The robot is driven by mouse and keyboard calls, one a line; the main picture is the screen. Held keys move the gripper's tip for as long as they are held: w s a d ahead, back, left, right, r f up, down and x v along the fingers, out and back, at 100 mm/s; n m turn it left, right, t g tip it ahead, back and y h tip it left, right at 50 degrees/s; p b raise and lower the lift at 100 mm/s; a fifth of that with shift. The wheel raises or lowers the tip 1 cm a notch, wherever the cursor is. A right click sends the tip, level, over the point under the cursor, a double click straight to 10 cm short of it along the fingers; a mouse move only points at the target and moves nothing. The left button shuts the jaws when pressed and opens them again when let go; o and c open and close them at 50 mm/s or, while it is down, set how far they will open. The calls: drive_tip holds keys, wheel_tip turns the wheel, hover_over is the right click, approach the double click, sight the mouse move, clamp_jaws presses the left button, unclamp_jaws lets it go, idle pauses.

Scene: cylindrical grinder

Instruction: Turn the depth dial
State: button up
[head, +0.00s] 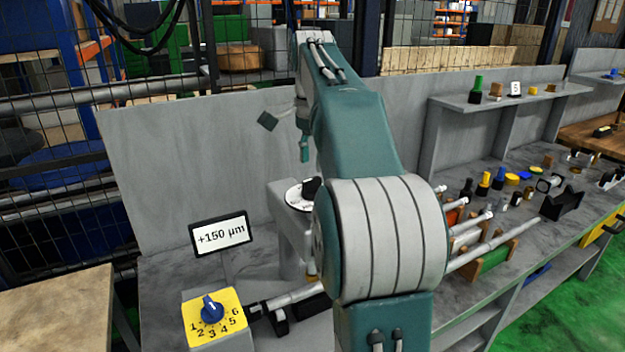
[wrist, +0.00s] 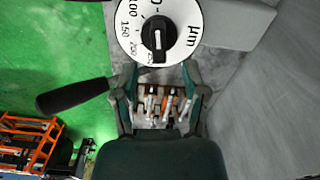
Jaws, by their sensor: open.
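The depth dial (wrist: 183,22) is a round white face in the wrist view, marked "µm" with numbers including 100 and 150. A black knob (wrist: 158,37) with a white line stands at its middle. In the head view the dial (head: 292,196) sits on a grey housing, partly hidden by my arm. My gripper (head: 287,136) is open and empty above the dial, apart from it. In the wrist view its two fingers (wrist: 160,76) are spread below the dial in the picture. A display (head: 221,234) reads "+150 µm".
A yellow selector (head: 233,323) with a blue knob and numbers stands at front left. A black handle (wrist: 75,95) lies left of the fingers in the wrist view. A shelf (head: 510,98) and bench with several small parts are at right. A grey panel (head: 180,150) stands behind.

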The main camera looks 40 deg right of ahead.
drive_tip(key=shift+f, duration=2.45)
clamp_jaws()
